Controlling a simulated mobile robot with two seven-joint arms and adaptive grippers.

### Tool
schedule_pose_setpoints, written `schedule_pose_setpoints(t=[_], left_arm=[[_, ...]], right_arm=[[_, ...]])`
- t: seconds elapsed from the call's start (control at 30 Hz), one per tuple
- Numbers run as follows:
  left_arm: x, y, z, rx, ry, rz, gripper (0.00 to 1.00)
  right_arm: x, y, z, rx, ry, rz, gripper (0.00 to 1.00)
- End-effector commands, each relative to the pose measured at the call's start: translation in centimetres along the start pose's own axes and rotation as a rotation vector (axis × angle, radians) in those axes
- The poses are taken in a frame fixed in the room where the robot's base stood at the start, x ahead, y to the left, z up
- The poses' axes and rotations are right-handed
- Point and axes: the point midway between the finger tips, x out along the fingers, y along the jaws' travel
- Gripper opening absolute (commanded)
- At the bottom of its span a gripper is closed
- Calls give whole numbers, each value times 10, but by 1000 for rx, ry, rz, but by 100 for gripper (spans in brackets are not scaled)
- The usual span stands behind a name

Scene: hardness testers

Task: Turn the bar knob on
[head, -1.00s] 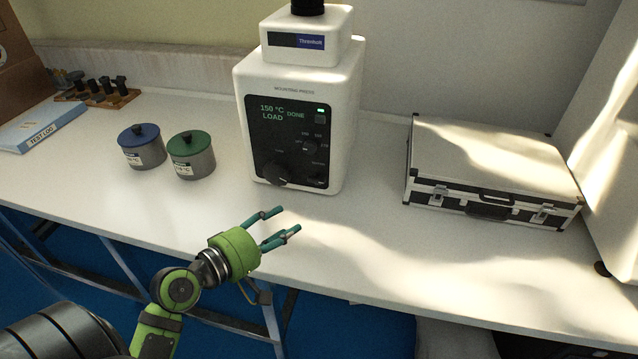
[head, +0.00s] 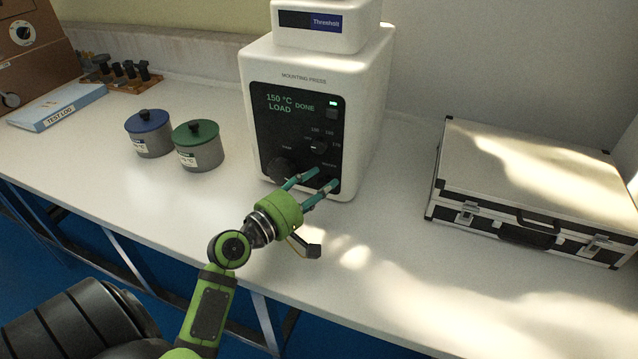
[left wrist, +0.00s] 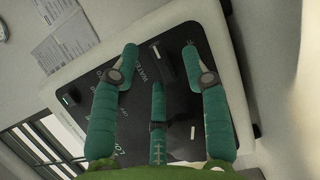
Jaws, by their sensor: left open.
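The white mounting press (head: 375,110) stands on the bench, its black front panel (head: 265,125) reading "150 °C LOAD DONE". My left gripper (head: 313,179) is open and empty, its teal fingers at the panel's lower right part. In the left wrist view a dark bar-shaped knob (left wrist: 163,64) lies between the spread fingers of the left gripper (left wrist: 160,62), beside a label that seems to read "WATER". I cannot tell whether any finger touches it. In the head view the fingers partly cover this area. My right gripper is not in view.
A larger round knob (head: 281,170) and a smaller dial (head: 320,146) sit close by on the panel. A blue-lidded pot (head: 150,140) and a green-lidded pot (head: 200,150) stand to the left. A silver case (head: 540,185) lies to the right. The bench front is clear.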

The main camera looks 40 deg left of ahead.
Motion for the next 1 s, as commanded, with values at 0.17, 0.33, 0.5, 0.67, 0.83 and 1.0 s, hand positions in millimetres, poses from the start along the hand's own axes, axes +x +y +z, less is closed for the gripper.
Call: schedule_pose_setpoints(t=[0.17,0.33,0.5,0.67,0.83,1.0], left_arm=[[2,-1,0,0,-1,-1,46],[2,-1,0,0,-1,-1,22],[2,-1,0,0,-1,-1,0],[2,0,0,4,-1,-3,0],[2,2,1,37,-3,-18,0],[2,5,1,119,-4,-53,0]], right_arm=[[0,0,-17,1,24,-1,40],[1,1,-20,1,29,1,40],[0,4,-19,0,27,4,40],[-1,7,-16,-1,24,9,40],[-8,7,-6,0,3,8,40],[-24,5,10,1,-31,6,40]])
